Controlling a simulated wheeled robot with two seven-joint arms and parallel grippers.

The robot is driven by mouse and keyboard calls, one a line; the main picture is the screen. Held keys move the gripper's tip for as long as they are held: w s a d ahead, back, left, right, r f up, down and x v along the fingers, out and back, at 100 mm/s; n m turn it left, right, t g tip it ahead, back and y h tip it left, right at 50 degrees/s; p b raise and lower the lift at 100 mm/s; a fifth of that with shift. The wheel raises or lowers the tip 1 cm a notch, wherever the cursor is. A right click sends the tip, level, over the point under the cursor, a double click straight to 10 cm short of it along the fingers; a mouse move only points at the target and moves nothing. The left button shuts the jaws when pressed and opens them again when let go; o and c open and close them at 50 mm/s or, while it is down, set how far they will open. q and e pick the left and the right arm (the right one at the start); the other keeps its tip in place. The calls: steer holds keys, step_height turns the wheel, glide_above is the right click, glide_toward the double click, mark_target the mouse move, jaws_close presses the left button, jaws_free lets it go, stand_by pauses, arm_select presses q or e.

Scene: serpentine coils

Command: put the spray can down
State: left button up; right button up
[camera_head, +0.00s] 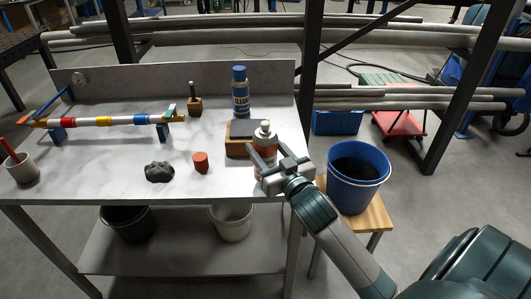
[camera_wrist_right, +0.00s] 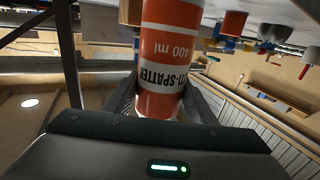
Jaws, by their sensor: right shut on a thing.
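The spray can (camera_head: 265,141) is orange and white with a pale top, upright at the table's front right corner. My left gripper is not in view.
Just behind the can is a wooden block with a dark top (camera_head: 243,130), and a blue can (camera_head: 240,92) behind that. An orange-red cylinder (camera_head: 201,162) and a dark lump (camera_head: 159,172) lie left. A blue bucket (camera_head: 357,190) stands right on a stool. The table's front middle has bare room.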

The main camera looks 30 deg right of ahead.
steer(key=shift+f, duration=0.9)
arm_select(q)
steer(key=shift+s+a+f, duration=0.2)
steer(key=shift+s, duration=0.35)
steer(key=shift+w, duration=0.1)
arm_select(e)
steer(key=shift+f, duration=0.1)
steer(key=o, duration=1.4)
steer(key=shift+c, duration=0.2)
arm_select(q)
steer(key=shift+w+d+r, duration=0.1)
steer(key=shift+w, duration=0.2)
